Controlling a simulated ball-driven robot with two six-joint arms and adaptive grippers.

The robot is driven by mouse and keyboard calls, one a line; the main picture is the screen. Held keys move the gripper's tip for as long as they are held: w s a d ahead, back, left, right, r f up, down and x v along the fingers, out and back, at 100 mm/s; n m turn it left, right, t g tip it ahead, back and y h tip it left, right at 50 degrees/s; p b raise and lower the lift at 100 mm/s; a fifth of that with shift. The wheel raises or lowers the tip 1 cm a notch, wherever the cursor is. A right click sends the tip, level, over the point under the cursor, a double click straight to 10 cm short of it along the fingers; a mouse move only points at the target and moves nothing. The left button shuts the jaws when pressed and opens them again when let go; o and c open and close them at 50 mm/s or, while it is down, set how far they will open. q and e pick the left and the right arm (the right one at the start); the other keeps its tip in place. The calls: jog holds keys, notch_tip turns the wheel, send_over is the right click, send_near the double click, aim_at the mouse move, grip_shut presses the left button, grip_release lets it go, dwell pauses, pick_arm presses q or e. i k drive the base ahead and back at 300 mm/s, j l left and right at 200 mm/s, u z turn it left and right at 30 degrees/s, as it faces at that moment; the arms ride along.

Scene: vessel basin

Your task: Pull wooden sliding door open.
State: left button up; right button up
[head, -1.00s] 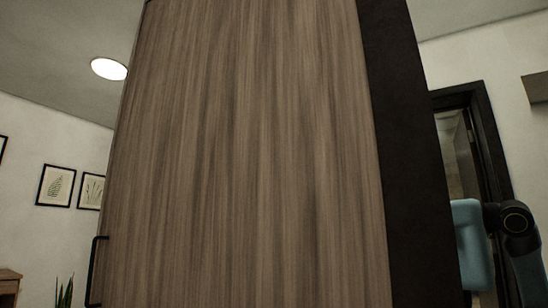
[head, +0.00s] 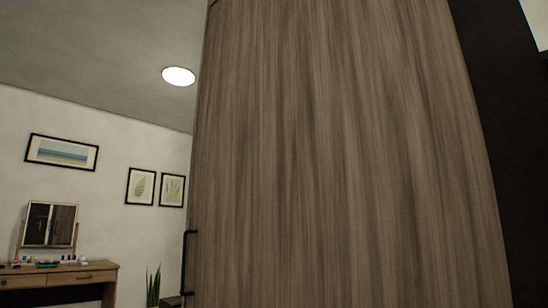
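The wooden sliding door (head: 335,160) is a tall, brown, vertically grained panel that fills the middle and right of the head view. A dark bar handle (head: 186,262) stands on its left edge, low in the picture. To the left of that edge I see into a room. A black upright (head: 510,120) borders the door on the right. Neither of my grippers is in view.
In the room at the left, a wooden dressing table (head: 75,274) carries a mirror (head: 49,224) and small items. A plant (head: 152,285) stands near the door's left edge. Framed pictures (head: 140,187) hang on the white wall. The floor is out of view.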

aim_at(349, 153)
jog(key=i+j+u, duration=0.15)
jog(key=i+j, duration=0.7)
